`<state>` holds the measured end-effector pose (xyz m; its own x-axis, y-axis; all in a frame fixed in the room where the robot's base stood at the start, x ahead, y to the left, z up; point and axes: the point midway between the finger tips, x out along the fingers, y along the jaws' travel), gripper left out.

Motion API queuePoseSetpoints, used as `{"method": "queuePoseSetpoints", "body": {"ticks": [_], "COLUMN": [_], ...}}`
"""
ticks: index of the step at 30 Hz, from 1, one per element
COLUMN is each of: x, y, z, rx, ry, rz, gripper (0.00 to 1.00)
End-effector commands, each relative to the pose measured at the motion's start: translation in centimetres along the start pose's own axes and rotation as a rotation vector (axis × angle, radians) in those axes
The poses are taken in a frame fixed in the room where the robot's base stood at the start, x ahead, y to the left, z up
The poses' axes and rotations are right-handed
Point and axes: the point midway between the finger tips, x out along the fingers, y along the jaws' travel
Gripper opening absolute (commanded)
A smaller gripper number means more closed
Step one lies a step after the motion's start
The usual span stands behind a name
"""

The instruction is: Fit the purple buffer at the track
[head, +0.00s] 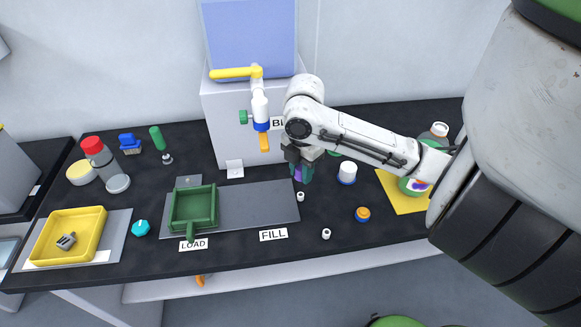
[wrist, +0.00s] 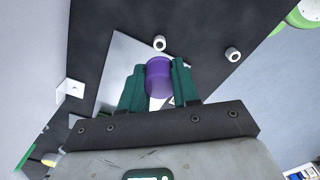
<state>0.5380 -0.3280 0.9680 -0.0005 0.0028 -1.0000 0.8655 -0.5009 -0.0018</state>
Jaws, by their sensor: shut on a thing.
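The purple buffer (wrist: 159,80) is a short cylinder held between the two dark green fingers of my gripper (wrist: 160,85) in the wrist view. In the head view my gripper (head: 301,172) is over the right end of the track, and only a sliver of the purple buffer (head: 298,174) shows. The track (head: 255,207) is a flat grey strip behind the LOAD and FILL labels; it also shows in the wrist view (wrist: 115,72). A green tray (head: 194,208) with a handle sits at its left end. I cannot tell whether the buffer touches the track.
A grey machine (head: 222,130) with a yellow-handled tap stands behind the track. A yellow tray (head: 68,236) is far left.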

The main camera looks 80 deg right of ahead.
Motion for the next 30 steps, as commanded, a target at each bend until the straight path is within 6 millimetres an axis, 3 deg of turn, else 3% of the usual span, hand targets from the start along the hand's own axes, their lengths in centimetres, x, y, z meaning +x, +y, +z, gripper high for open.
{"method": "queuePoseSetpoints", "body": {"ticks": [14, 30], "x": [0.5, 4.7], "y": [0.0, 0.0], "z": [0.1, 0.1], "rx": [0.001, 0.001], "ry": [0.000, 0.000], "rz": [0.001, 0.001], "gripper": [0.02, 0.02]}}
